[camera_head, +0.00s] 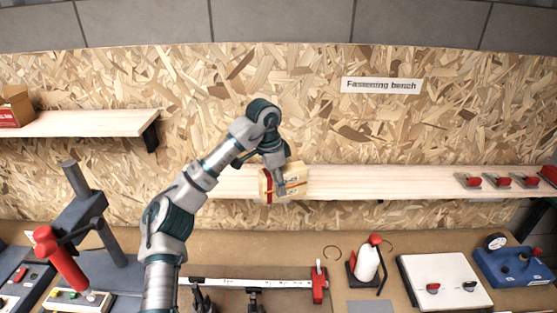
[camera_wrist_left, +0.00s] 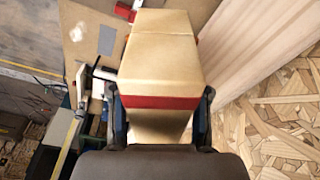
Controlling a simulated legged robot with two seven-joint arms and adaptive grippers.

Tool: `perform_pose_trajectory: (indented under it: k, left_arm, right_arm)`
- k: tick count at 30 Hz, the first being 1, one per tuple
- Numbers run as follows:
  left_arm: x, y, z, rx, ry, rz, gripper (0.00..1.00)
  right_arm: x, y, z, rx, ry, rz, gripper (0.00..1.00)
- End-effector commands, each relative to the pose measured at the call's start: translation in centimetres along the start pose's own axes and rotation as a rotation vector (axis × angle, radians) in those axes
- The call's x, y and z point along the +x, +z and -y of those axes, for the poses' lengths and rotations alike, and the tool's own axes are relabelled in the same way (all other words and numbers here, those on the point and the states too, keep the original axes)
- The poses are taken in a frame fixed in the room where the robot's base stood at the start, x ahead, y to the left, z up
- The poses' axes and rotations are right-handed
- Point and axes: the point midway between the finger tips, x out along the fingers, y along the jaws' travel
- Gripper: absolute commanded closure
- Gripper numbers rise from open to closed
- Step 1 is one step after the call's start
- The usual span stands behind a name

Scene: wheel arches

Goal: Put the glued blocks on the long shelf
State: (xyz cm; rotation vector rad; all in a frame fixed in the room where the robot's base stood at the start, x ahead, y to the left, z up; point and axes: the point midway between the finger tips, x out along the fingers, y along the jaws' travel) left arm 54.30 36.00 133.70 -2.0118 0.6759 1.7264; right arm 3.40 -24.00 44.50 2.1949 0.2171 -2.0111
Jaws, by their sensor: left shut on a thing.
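The glued blocks (camera_head: 293,182) are pale wood with a red band. My left gripper (camera_head: 281,186) is shut on them, in front of the long shelf (camera_head: 400,182) near its left part. In the left wrist view the glued blocks (camera_wrist_left: 162,60) sit between the two fingers of my left gripper (camera_wrist_left: 160,110), with the red band near the fingertips. The long shelf (camera_wrist_left: 250,45) shows to the right of the blocks there. I cannot tell whether the blocks touch the shelf. My right gripper is not in view.
Several red-and-grey clamps (camera_head: 497,181) lie at the shelf's right end. A short shelf (camera_head: 90,123) with a box is at upper left. The bench below holds a red-handled press (camera_head: 62,258), a glue bottle (camera_head: 366,262), a white board (camera_head: 443,281) and a blue tool (camera_head: 515,267). The shelf's middle is clear.

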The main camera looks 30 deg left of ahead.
Motion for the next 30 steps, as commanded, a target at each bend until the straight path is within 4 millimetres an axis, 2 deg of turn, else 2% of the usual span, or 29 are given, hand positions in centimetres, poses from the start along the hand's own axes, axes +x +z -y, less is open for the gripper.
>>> perform_pose_trajectory:
  k: [1, 11, 21, 27, 30]
  left_arm:
    - [-0.6, -0.2, 0.1, 0.001, 0.002, 0.002, 0.92]
    - [-0.2, -0.6, 0.8, -0.012, -0.002, 0.001, 0.92]
    - [1.1, -2.5, 5.8, -0.015, 0.004, -0.003, 0.92]
    - [1.1, -4.0, 9.0, -0.016, 0.004, -0.002, 0.92]
    - [1.3, -4.5, 10.0, -0.015, 0.002, -0.003, 0.92]
  right_arm:
    - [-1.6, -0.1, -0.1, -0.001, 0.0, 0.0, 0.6]
    - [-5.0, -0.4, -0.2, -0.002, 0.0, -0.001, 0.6]
    - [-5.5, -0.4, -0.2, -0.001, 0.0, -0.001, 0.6]
    - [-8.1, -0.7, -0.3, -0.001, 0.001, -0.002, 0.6]
    - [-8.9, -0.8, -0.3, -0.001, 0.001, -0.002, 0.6]
